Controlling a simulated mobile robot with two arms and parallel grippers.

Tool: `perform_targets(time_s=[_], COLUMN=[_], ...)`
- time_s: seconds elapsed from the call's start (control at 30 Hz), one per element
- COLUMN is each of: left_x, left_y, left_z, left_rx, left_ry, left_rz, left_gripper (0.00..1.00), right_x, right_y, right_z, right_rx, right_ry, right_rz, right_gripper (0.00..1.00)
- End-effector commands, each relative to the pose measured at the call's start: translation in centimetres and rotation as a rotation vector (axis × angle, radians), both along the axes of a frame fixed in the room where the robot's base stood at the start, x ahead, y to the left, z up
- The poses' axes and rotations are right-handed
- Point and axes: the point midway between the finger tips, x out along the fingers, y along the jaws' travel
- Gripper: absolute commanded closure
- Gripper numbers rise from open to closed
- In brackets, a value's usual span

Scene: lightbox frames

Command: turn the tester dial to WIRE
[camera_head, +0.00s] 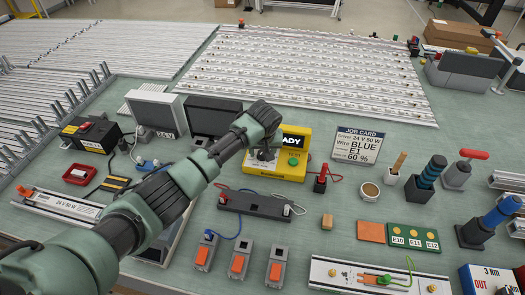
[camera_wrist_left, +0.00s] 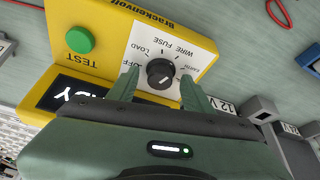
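The yellow tester (camera_head: 290,166) stands on the bench; its screen shows "ADY" in the head view, the rest hidden by my arm. In the left wrist view the black tester dial (camera_wrist_left: 160,73) sits on a white plate marked OFF, LOAD, WIRE, FUSE and a partly hidden label. I cannot tell for sure which mark the dial points at. My left gripper (camera_head: 262,153) is over the tester's dial side. Its two green fingers, also in the left wrist view (camera_wrist_left: 156,88), are open, one on each side of the dial, with gaps visible. The right gripper is not in view.
A green TEST button (camera_wrist_left: 80,40) is on the tester's face.

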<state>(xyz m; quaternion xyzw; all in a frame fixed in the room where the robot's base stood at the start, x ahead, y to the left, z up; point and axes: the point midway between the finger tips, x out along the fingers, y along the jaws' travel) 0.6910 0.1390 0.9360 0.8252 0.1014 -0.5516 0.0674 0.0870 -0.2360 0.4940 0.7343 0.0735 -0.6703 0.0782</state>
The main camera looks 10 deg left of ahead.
Motion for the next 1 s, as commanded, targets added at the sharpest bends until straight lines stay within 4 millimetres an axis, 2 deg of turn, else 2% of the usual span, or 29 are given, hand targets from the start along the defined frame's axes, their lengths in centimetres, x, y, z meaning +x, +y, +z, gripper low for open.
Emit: perform_targets(time_s=[0.27, 0.7, 1.0], left_x=[-0.2, -2.6, -2.9], left_y=[-0.1, -0.7, -0.7], left_z=[0.7, 6.6, 7.2], left_rx=[-0.002, -0.002, 0.0], left_ry=[-0.001, -0.001, 0.0], left_rz=[-0.001, -0.001, 0.0], left_gripper=[0.5, 0.5, 0.5], right_x=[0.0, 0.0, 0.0], right_y=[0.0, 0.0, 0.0], right_z=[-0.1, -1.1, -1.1], right_rx=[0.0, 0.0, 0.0], right_ry=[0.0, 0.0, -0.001], right_rz=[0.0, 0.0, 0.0], right_gripper=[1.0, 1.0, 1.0])
